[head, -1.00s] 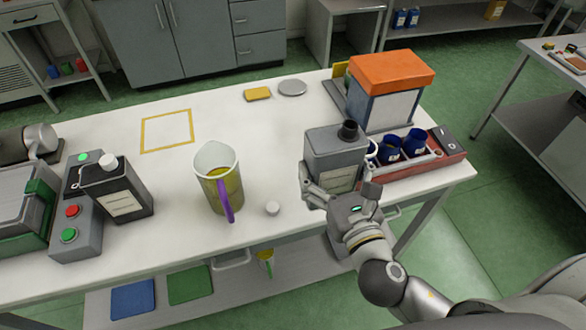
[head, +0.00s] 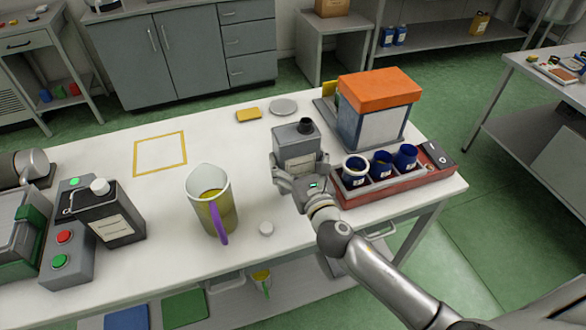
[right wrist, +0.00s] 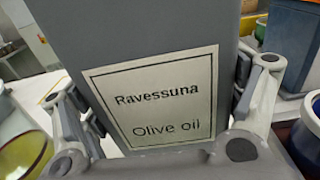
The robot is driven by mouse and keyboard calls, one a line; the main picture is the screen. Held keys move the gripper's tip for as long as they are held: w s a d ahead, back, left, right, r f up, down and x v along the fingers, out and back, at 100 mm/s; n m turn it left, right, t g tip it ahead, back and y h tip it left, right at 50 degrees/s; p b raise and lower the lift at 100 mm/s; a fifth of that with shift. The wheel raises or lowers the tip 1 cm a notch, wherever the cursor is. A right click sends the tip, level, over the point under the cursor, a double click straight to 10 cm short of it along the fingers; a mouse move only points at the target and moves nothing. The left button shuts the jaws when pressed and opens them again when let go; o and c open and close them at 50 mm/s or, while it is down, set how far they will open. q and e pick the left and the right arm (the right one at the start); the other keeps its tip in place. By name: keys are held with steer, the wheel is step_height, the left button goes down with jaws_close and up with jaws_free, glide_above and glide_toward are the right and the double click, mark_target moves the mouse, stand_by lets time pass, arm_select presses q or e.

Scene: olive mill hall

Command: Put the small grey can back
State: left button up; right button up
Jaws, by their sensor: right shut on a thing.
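The small grey can (head: 294,143) has a black cap and a pale label. In the right wrist view its label (right wrist: 158,98) reads "Ravessuna Olive oil". My right gripper (head: 301,180) is shut on the can, with a finger on each side, and holds it upright near the middle of the table. The gripper hides the can's bottom, so I cannot tell how far it is above the table. A yellow square outline (head: 136,158) on the table at the left is empty. My left gripper is not in view.
A red rack (head: 400,188) with blue cups is at the right. A black can (head: 117,226) and button box (head: 67,258) stand left.

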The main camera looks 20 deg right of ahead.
steer(key=w+f, duration=0.2)
steer(key=shift+w+f+b, duration=0.15)
steer(key=shift+f+b, duration=0.15)
steer(key=shift+b, duration=0.05)
steer(key=shift+f+b, duration=0.55)
steer(key=shift+f, duration=0.95)
steer(key=o, duration=1)
steer(key=shift+f, duration=0.25)
steer(key=shift+o, duration=1.2)
steer(key=shift+r, duration=0.15)
